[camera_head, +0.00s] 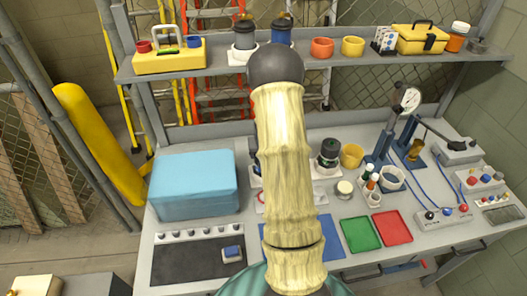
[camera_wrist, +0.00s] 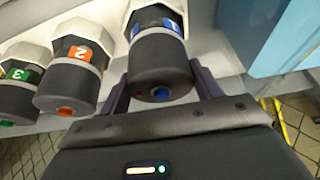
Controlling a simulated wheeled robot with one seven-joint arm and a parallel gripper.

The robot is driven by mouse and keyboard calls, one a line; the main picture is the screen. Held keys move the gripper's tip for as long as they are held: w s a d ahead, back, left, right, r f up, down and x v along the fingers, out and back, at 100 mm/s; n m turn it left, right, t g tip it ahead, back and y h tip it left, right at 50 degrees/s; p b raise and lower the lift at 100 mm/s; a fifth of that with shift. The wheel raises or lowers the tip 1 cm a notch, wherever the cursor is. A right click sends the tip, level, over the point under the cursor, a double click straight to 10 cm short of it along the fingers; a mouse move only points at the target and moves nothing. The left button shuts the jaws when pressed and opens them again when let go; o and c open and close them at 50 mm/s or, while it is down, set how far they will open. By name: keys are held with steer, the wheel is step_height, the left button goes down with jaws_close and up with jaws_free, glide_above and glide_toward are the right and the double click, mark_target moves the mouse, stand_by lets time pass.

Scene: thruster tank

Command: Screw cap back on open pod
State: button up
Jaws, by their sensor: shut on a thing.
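In the wrist view, my gripper (camera_wrist: 160,88) has its fingers on both sides of the dark grey cylindrical end of pod 1 (camera_wrist: 158,57), which has a blue label and a blue dot. Pod 2 (camera_wrist: 75,75), with an orange label, and pod 3 (camera_wrist: 18,92), with a green label, stand beside it, all in white hexagonal holders. Pod 3 also shows on the bench in the head view (camera_head: 328,152). My arm hides my gripper and pod 1 there. I cannot tell where the cap ends and the pod body begins.
A light blue case (camera_head: 193,186) stands on the bench (camera_head: 190,246) at left. A round pale-topped jar (camera_head: 344,189), a yellow cup (camera_head: 351,156), a bottle rack (camera_head: 371,190) and a gauge press (camera_head: 400,115) stand at right. Green (camera_head: 361,233) and red (camera_head: 391,227) mats lie flat in front.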

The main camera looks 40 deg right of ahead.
steer(key=shift+m+g+h+p, duration=0.6)
steer(key=shift+m+h+p, duration=0.2)
steer(key=shift+m+p, duration=1.85)
steer(key=shift+s+d+m+g+h+p, duration=0.1)
steer(key=shift+m+g+h+p, duration=0.2)
steer(key=shift+m+p, duration=1.2)
steer(key=shift+m+g+h+p, duration=0.15)
steer(key=shift+g+p, duration=0.25)
steer(key=shift+p, duration=2.25)
steer(key=o, duration=1)
steer(key=shift+r, duration=0.1)
steer(key=shift+a+r, duration=0.2)
steer(key=b+v, duration=0.3)
steer(key=v, duration=1.3)
steer(key=shift+r+b, duration=0.35)
steer(key=shift+r, duration=0.05)
steer(key=shift+s, duration=0.1)
